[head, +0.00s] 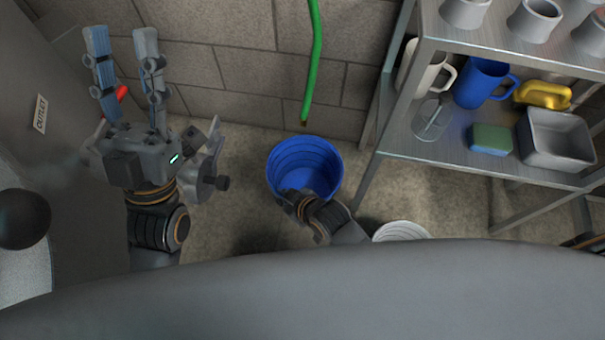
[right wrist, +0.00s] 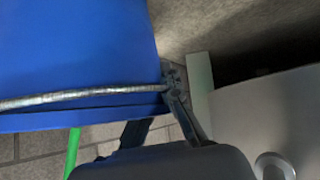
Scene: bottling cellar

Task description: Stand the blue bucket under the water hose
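The blue bucket (head: 305,152) is upright in the middle of the head view, its open top facing me. The green water hose (head: 316,50) hangs down along the wall, its lower end just above the bucket's far rim in the picture. My right gripper (head: 290,198) is at the bucket's near rim, its fingers mostly hidden. In the right wrist view, the bucket (right wrist: 70,45) and its metal handle fill the left, with one finger beside the bucket's edge and another partly behind it; its closure is unclear. My left gripper (head: 122,32) is open and empty at the left.
A metal shelf (head: 400,135) with mugs, a sponge and a grey basin (head: 560,140) stands at the right. A white round container (head: 400,230) is low beside it. A grey surface with a label (head: 40,114) and a red part (head: 122,93) are at the left. A block wall closes the back.

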